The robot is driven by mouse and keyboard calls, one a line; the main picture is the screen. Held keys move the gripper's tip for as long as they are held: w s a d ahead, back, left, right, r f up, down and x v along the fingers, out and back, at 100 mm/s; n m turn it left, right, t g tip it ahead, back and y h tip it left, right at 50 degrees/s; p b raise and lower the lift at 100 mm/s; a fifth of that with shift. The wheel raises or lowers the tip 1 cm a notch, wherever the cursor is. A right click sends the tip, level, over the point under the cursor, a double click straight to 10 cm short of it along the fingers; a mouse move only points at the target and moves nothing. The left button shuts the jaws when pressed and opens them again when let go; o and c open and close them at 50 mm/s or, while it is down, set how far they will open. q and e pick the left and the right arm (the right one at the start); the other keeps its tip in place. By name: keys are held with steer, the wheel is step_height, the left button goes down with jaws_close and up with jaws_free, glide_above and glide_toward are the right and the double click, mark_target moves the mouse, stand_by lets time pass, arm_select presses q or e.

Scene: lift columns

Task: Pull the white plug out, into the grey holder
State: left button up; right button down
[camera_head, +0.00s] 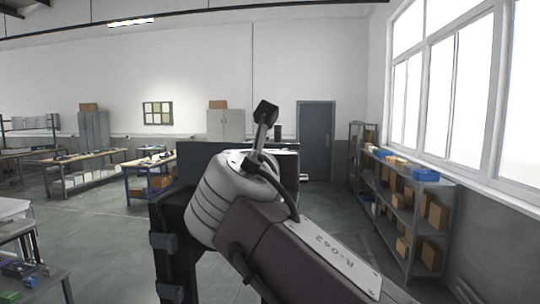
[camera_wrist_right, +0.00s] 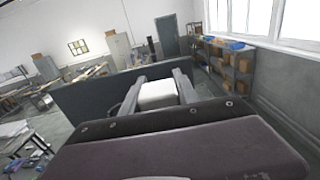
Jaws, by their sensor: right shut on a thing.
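In the right wrist view the white plug (camera_wrist_right: 157,94) sits between the two grey fingers of my right gripper (camera_wrist_right: 159,80). The gripper is shut on it. A dark upright panel (camera_wrist_right: 88,100) stands right behind the fingers. I cannot tell whether the plug is still seated in anything. In the head view my right arm covers the gripper and the plug, and only part of the dark panel (camera_head: 200,158) shows past it. I cannot make out a grey holder in either view. My left gripper is in neither view.
A shelf rack (camera_head: 400,205) with boxes and blue bins stands along the right wall under the windows. Workbenches (camera_head: 85,172) stand at the left, and a grey door (camera_head: 316,140) is at the back. Open floor (camera_head: 110,235) lies to the left of my arm.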

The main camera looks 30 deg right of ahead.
stand_by(1.0)
steer(key=shift+f+b, duration=1.4)
steer(key=shift+f, duration=0.5)
stand_by(0.6)
steer(key=c, duration=0.9)
jaws_free()
steer(key=shift+o, duration=0.2)
steer(key=o, duration=0.6)
steer(key=shift+r, duration=0.1)
step_height(320, 180, up, 7)
steer(key=p, duration=0.7)
